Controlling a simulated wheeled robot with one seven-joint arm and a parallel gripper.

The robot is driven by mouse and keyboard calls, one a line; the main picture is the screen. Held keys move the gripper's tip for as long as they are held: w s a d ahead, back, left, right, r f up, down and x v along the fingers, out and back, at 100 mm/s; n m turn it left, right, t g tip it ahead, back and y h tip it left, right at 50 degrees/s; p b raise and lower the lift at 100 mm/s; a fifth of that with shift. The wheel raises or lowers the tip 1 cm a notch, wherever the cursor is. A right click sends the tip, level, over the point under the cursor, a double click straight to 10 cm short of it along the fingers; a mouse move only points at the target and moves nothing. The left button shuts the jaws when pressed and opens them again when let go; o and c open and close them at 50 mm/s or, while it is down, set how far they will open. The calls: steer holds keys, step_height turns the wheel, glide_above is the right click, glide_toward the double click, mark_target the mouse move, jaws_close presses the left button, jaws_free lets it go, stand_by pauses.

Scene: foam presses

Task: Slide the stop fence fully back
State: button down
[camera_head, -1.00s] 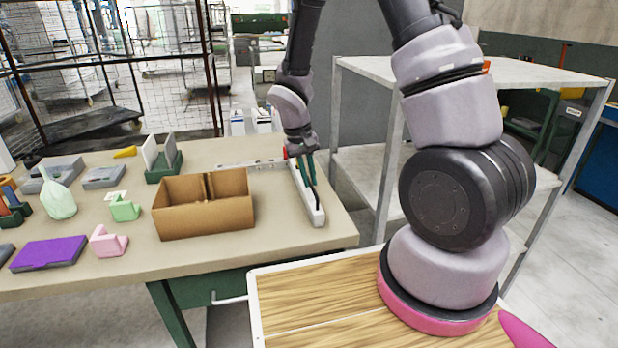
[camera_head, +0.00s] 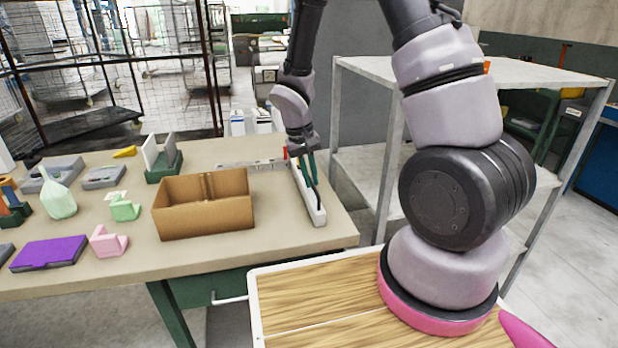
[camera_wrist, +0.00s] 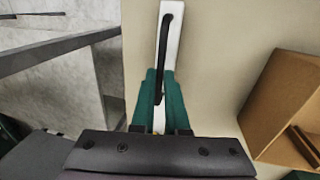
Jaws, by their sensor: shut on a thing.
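The stop fence appears as a long white bar (camera_head: 318,212) lying front to back near the table's right edge. A black bar handle (camera_wrist: 166,50) runs along its top. In the wrist view the white bar (camera_wrist: 175,50) points away from my gripper. My gripper (camera_head: 308,178) reaches down over the bar. Its green fingers, seen in the wrist view (camera_wrist: 160,103), are shut on the handle, one on each side. The far part of the fence is hidden behind my fingers and wrist.
A grey rail with holes (camera_head: 240,165) lies left of the fence, with a red part (camera_head: 286,153) at its right end. An open cardboard box (camera_head: 205,218) stands to the left. A metal shelf (camera_head: 460,75) stands right of the table. Bare tabletop (camera_head: 275,232) lies between box and fence.

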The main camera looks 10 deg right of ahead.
steer(key=shift+d, duration=1.6)
steer(key=c, duration=0.9)
jaws_free()
steer(key=shift+d, duration=0.1)
steer(key=r, duration=0.3)
steer(key=a+r, duration=0.1)
steer(key=r, duration=0.3)
steer(key=a+r, duration=0.1)
steer(key=r, duration=0.2)
steer(key=shift+a+r, duration=0.1)
steer(key=shift+r, duration=0.25)
